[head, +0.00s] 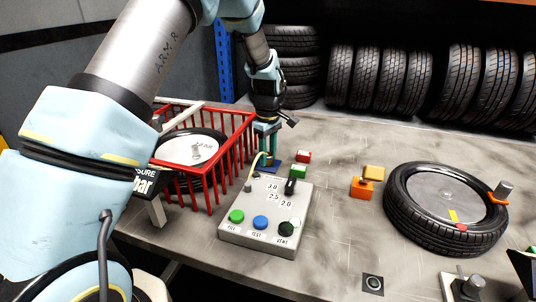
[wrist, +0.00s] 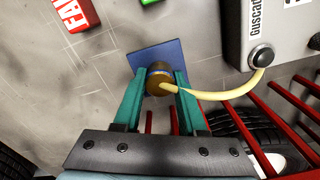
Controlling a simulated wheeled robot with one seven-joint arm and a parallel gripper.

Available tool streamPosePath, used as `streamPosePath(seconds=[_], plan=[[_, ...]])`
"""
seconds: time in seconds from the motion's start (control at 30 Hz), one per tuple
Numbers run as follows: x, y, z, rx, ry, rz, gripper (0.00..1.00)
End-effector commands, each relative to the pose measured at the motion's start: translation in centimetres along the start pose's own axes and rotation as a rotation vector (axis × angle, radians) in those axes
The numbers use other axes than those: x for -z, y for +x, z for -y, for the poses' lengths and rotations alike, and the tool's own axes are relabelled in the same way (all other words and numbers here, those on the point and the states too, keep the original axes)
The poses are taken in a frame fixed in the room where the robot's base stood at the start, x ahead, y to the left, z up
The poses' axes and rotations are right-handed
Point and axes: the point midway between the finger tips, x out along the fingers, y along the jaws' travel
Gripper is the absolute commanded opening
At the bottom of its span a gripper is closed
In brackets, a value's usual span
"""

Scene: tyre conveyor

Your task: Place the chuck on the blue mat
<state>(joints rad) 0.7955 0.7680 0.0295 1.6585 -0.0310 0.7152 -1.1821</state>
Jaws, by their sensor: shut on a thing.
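The chuck (wrist: 159,80) is a brass-coloured cylinder with a pale yellow hose leading from it to the grey control box. My gripper (wrist: 160,90) has its two teal fingers on either side of the chuck, shut on it. The blue mat (wrist: 146,59) lies directly beyond the chuck in the wrist view, partly hidden by it and the fingers. In the head view my gripper (head: 267,140) points down over the blue mat (head: 270,168). I cannot tell whether the chuck touches the mat.
The grey control box (head: 265,222) with coloured buttons stands just in front of the mat. A red cage (head: 222,150) around a tyre is close on the left. Red (head: 303,156) and green (head: 299,171) blocks lie to the right. A tyre (head: 440,232) lies farther right.

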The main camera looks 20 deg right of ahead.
Motion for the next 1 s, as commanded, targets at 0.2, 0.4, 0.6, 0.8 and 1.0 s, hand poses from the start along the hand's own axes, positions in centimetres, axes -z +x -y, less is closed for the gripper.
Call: streamPosePath(seconds=[0.2, 0.4, 0.6, 0.8, 1.0], plan=[[0.0, 0.3, 0.0, 0.000, 0.000, 0.000, 0.49], [0.0, 0.3, 0.0, 0.000, 0.000, 0.000, 0.71], [0.0, 0.3, 0.0, 0.001, 0.000, 0.000, 0.71], [0.0, -0.8, -0.1, -0.001, 0.000, -0.001, 0.71], [0.1, -4.7, -0.2, -0.005, 0.000, -0.002, 0.71]])
